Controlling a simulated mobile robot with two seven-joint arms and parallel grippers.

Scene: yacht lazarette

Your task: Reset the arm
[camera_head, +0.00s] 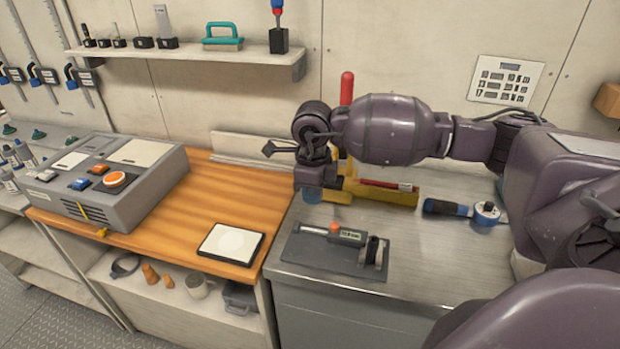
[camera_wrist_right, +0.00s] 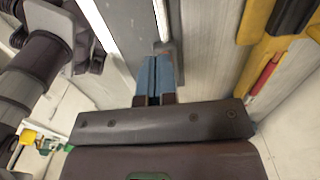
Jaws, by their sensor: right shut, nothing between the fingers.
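My right arm reaches in from the right in the head view, across the steel counter. Its right gripper (camera_head: 312,194) points down beside the yellow tool, over the left part of the counter. In the right wrist view the blue fingertips of the right gripper (camera_wrist_right: 155,78) are together with nothing between them. Whether the fingertips touch the counter cannot be told. My left gripper is not in view.
A yellow tool (camera_head: 395,196) stands close by the gripper. A grey fixture (camera_head: 312,253) and a blue-handled tool (camera_head: 447,208) lie on the steel counter (camera_head: 440,260). A control box (camera_head: 120,180) and a white pad (camera_head: 230,243) rest on the wooden top. A shelf (camera_head: 190,55) hangs above.

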